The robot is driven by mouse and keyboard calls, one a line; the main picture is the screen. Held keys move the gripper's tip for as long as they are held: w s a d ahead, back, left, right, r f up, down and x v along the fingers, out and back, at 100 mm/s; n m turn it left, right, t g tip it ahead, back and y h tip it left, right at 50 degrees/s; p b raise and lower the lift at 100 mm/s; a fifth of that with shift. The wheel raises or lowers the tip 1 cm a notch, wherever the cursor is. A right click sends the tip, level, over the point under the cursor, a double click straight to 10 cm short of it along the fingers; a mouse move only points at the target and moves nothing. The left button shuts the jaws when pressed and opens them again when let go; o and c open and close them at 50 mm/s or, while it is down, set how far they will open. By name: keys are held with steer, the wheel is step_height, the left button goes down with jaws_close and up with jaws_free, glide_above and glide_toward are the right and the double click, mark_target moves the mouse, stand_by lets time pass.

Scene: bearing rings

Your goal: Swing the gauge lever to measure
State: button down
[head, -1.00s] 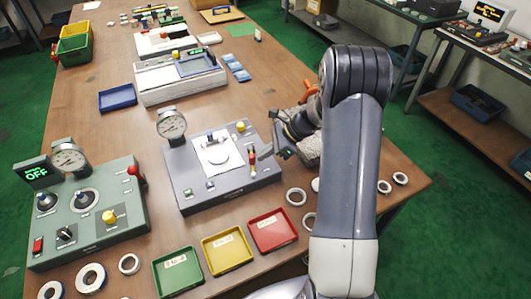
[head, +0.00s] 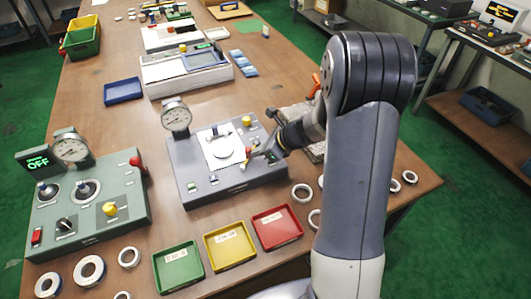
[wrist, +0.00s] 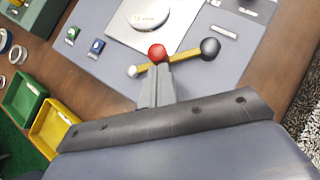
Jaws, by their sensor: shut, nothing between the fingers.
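The grey gauge station (head: 190,182) stands mid-table with a round dial gauge (head: 176,116) at its back left. A pale round piece (head: 224,153) lies on its white plate; in the wrist view the piece (wrist: 150,12) is cut off at the top. The gauge lever (wrist: 183,56) is a yellow bar with a pale end, a black ball end and a red ball (wrist: 157,52) near its middle. My gripper (wrist: 157,82) is shut and empty, its tips close to the red ball. I cannot tell whether they touch. In the head view my gripper (head: 264,154) is at the station's right side.
Green (head: 178,268), yellow (head: 229,245) and red (head: 277,226) trays lie in front of the station. A green control box (head: 90,225) stands at left, its display reading OFF. Loose rings (head: 301,193) lie at the right and front left.

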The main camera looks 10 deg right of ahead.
steer(key=a+m+t+h+b, duration=0.1)
steer(key=m, duration=0.1)
steer(key=a+m+t+h+b, duration=0.1)
steer(key=a+m, duration=0.1)
steer(key=shift+w+a+f+m+t+h, duration=0.1)
steer(key=shift+w+a+m+t+h, duration=0.05)
steer(key=shift+w+m+t+h, duration=0.2)
steer(key=shift+w+a, duration=1)
steer(key=shift+a, duration=0.05)
steer(key=shift+r, duration=0.2)
